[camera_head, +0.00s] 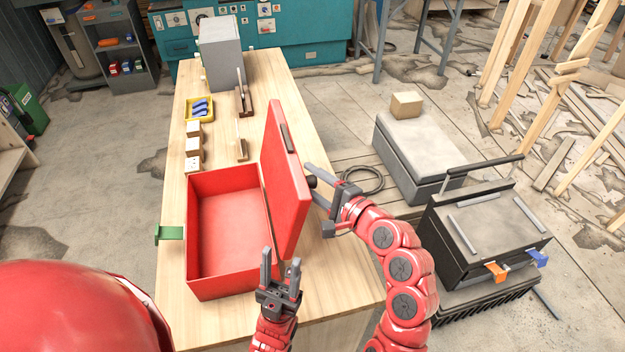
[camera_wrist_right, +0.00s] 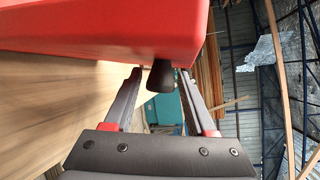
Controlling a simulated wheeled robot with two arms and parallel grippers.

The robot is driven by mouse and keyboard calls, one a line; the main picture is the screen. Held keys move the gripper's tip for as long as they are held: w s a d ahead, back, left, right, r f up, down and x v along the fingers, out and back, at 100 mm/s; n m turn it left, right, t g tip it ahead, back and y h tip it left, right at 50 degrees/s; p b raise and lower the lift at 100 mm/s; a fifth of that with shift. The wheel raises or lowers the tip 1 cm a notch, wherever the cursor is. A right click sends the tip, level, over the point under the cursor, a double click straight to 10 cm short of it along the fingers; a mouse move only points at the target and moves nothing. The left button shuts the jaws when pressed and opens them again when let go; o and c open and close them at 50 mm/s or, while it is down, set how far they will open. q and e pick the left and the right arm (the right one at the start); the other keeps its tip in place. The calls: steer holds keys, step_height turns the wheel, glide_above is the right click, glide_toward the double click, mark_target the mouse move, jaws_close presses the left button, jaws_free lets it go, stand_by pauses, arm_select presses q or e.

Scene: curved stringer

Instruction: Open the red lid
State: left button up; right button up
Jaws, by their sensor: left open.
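The red box (camera_head: 228,236) sits on the wooden workbench with its empty inside showing. Its red lid (camera_head: 285,166) stands up nearly vertical along the box's right side; it also shows in the right wrist view (camera_wrist_right: 110,28). A dark knob (camera_head: 311,181) sticks out from the lid's outer face; the wrist view shows the knob (camera_wrist_right: 160,77) between the spread fingers. My right gripper (camera_head: 316,184) is open beside the lid's outer face, and I cannot tell whether a finger touches the lid. My left gripper (camera_head: 281,260) is open and empty, pointing up at the box's near right corner.
The workbench (camera_head: 290,84) holds a grey block (camera_head: 220,46), a yellow tray (camera_head: 199,109) with blue pieces, wooden blocks (camera_head: 193,146) and a green piece (camera_head: 168,233).

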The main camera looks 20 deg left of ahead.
mark_target(285, 174)
jaws_close()
stand_by(1.0)
steer(key=s+a+r+p, duration=0.1)
steer(key=s+a+r+n+h+p, duration=0.1)
steer(key=p, duration=0.1)
steer(key=shift+a+n, duration=0.3)
steer(key=shift+a, duration=0.1)
steer(key=shift+s+a, duration=0.15)
steer(key=shift+a, duration=0.15)
steer(key=shift+f, duration=0.1)
